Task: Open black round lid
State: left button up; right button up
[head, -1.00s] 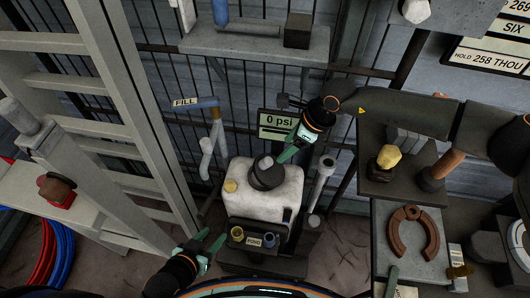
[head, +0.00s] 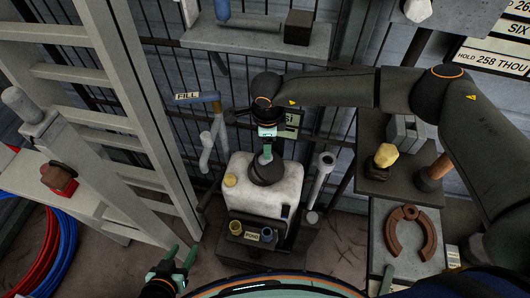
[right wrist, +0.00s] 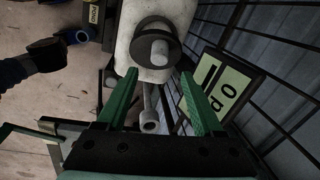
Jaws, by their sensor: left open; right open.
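The black round lid (head: 266,174) sits on top of the white tank (head: 288,200) in the middle of the head view. In the right wrist view the lid (right wrist: 156,44) shows as a dark disc with a grey knob. My right gripper (head: 267,152) is over the lid in the head view, its fingers pointing down at it. In the right wrist view its green fingers (right wrist: 160,76) are apart with nothing between them, on either side below the lid's knob. My left gripper (head: 185,257) is open and empty at the bottom left, away from the tank.
A pressure sign (right wrist: 222,90) stands behind the tank by the wire fence. A grey pipe with a FILL label (head: 188,96) is to the left. Shelves with a horseshoe (head: 410,231) are on the right.

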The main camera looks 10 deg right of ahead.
send_over(272, 164)
jog(key=a, duration=0.2)
jog(key=f, duration=0.7)
jog(key=shift+s+d+f, duration=0.1)
jog(key=shift+d+f, duration=0.1)
jog(key=shift+f, duration=0.2)
grip_shut()
dwell(0.7)
